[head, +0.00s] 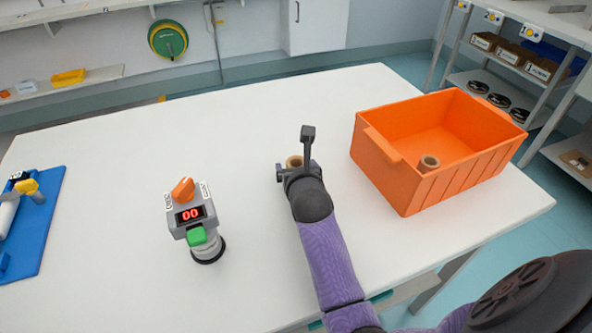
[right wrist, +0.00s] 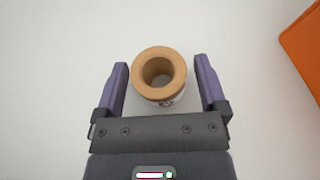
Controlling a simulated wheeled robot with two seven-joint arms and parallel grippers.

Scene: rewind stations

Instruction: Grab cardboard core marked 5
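A tan cardboard core (head: 294,161) stands on the white table, partly hidden behind my right gripper in the head view. In the right wrist view the core (right wrist: 159,73) shows its open top ring and a white label with dark print low on its side; the number cannot be read. My right gripper (right wrist: 160,80) is open, with one purple finger on each side of the core and a gap to both. It also shows in the head view (head: 294,155). My left gripper is not in view.
A grey device (head: 188,217) with a red "00" display, orange knob and green button stands left of my right arm. A blue board (head: 36,230) lies at the table's left edge. The white table (head: 120,150) is otherwise mostly clear. Shelves stand at the back right.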

